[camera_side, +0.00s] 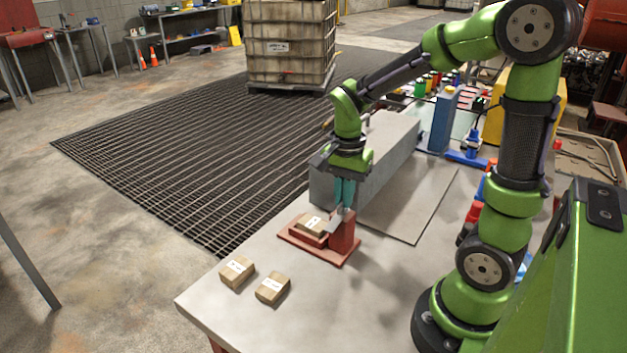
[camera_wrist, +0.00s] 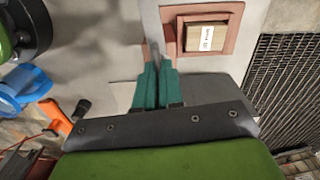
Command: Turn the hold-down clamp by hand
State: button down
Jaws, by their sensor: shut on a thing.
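The red fixture (camera_side: 340,258) stands on the bench, with a small labelled cardboard box (camera_side: 312,225) in its nest. The box also shows in the wrist view (camera_wrist: 207,37). The grey hold-down clamp (camera_side: 335,223) is at the top of the fixture's red post, beside the box. In the wrist view the clamp (camera_wrist: 151,22) is a pale grey bar left of the box. My gripper (camera_side: 345,206) points down with its teal fingers closed at the clamp. In the wrist view the fingertips (camera_wrist: 155,63) pinch the bar's near end. The fingers hide the exact grip.
Two more labelled boxes (camera_side: 237,271) (camera_side: 272,288) lie on the bench, left of the fixture. A long grey block (camera_side: 385,160) stands close behind my gripper. A flat grey plate (camera_side: 415,215) lies to the right. Blue and red parts crowd the bench's far right.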

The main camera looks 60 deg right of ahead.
jog(key=m, duration=0.4)
jog(key=shift+r+m, duration=0.15)
jog(key=shift+m, duration=0.25)
jog(key=m, duration=0.9)
jog(key=shift+m, duration=2.7)
jog(key=shift+w, duration=0.1)
jog(key=c, duration=1.3)
grip_release()
jog(key=shift+o, duration=0.2)
notch_tip(320, 180, up, 17)
